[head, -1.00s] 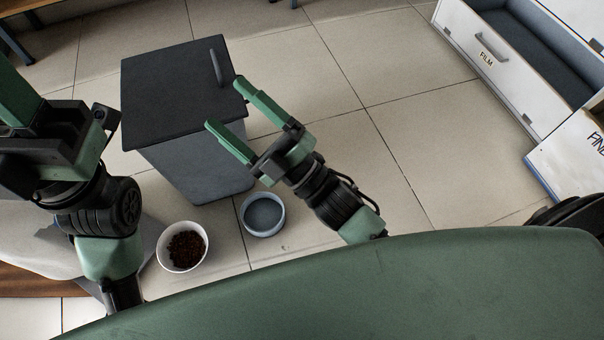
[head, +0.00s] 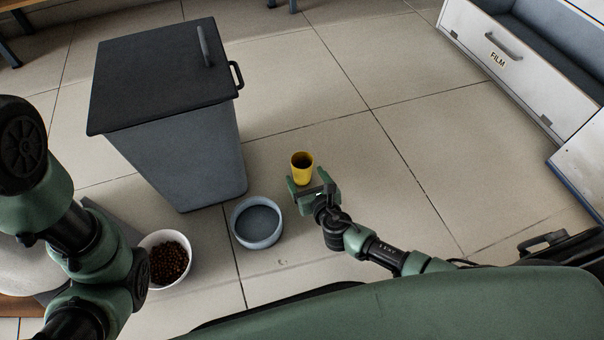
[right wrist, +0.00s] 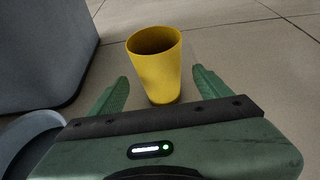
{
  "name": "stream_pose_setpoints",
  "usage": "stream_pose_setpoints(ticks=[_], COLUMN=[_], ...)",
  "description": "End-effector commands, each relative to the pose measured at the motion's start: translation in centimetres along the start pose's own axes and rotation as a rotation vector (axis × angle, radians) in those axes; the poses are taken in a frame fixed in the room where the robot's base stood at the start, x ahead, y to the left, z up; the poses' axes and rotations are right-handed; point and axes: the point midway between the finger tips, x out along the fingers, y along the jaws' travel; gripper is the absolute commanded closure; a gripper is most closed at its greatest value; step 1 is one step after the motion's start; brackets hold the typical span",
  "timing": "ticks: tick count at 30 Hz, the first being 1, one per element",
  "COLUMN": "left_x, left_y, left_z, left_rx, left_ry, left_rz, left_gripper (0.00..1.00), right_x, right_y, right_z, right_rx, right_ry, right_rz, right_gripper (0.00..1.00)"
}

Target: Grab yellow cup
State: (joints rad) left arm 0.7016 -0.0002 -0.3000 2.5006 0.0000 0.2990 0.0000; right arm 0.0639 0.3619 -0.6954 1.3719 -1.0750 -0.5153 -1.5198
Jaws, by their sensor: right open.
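A yellow cup (head: 302,170) stands upright on the tiled floor, right of the grey bin, in the head view. It also shows in the right wrist view (right wrist: 157,72), ahead of the palm and between the two green fingers. My right gripper (head: 310,184) is open and low at the cup's near side, with a finger on either side of its lower part. I cannot tell whether the fingers touch it. In the right wrist view the right gripper (right wrist: 160,92) shows gaps beside the cup. My left arm is at the left edge of the head view; its gripper is not visible.
A grey bin (head: 190,150) with a dark lid stands left of the cup. A blue-grey bowl (head: 238,236) and a white bowl of brown pellets (head: 146,245) sit nearer. A drawer cabinet (head: 500,62) is at upper right. Floor right of the cup is clear.

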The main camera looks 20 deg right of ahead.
Motion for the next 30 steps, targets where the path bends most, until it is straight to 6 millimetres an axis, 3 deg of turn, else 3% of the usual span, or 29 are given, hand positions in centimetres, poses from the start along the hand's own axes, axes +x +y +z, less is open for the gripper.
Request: stream_pose_setpoints(ticks=[3,7,17,24,30], left_x=[-2.1,-3.1,-3.2,-3.2,-3.2], left_y=[0.4,0.6,0.7,0.7,0.7], left_z=[-0.7,-1.1,-1.1,-1.1,-1.1], left_rx=[0.000,0.000,0.000,-0.001,-0.001], left_ry=[0.000,-0.001,0.000,0.001,0.000], left_rz=[0.000,0.000,0.000,0.001,0.001], left_gripper=[0.64,0.64,0.64,0.64,0.64], right_x=[2.0,3.7,4.2,4.2,4.2], right_y=[-0.1,0.0,0.0,0.0,0.0], right_z=[-0.7,-0.5,-0.2,-0.2,-0.2], right_rx=[0.002,0.003,0.003,0.003,0.004], right_ry=[-0.003,-0.002,0.001,0.001,0.001], right_rz=[0.000,0.001,0.002,0.003,0.003], right_gripper=[0.22,0.22,0.22,0.86,0.89])
